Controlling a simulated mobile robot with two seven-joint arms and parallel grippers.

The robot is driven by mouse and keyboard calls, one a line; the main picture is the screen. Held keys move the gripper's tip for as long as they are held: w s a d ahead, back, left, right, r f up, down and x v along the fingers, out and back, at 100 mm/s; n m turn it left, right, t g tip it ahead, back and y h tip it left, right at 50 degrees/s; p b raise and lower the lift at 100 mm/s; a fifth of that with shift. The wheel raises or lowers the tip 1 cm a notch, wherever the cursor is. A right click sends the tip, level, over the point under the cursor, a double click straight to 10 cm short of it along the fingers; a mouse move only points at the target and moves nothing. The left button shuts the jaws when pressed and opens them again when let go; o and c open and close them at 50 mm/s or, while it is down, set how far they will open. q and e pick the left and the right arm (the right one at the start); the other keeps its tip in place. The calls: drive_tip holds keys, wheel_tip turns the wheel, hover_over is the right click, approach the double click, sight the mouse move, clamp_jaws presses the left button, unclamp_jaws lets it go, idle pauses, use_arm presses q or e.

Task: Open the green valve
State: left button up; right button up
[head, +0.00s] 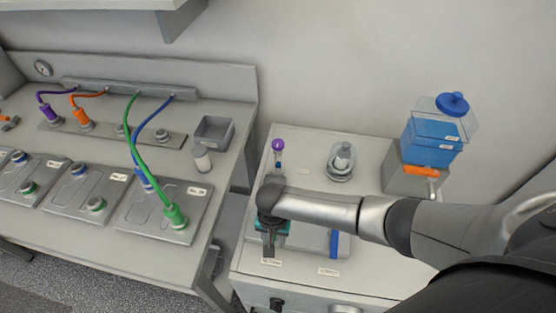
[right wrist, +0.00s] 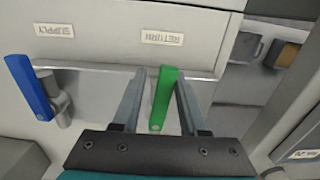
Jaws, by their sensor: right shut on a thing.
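The green valve handle (right wrist: 164,98) stands between the two fingers of my right gripper (right wrist: 160,104) in the right wrist view, beside the RETURN label (right wrist: 162,38). The gripper is shut on this handle. In the head view my right gripper (head: 269,243) points down at the front left of the white cabinet (head: 300,280), and it hides the green valve there. A blue valve handle (right wrist: 30,87) by the SUPPLY label is to the left in the wrist view; it also shows in the head view (head: 334,244). My left gripper is not in view.
A purple-topped fitting (head: 278,146), a round metal fitting (head: 342,161) and a blue liquid tank (head: 431,140) with an orange-handled valve (head: 420,171) stand behind on the cabinet. The bench at left carries cables and battery plates (head: 140,222).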

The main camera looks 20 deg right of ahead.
drive_tip(key=shift+c, duration=0.7)
drive_tip(key=shift+s+d+p, duration=0.15)
drive_tip(key=shift+d+p, duration=0.05)
drive_tip(key=shift+p, duration=0.15)
drive_tip(key=shift+o, duration=1.2)
wheel_tip(320, 180, up, 8)
drive_tip(key=p, duration=0.6)
drive_tip(key=shift+d+p, duration=0.15)
drive_tip(key=shift+p, duration=0.15)
drive_tip(key=shift+s, duration=0.1)
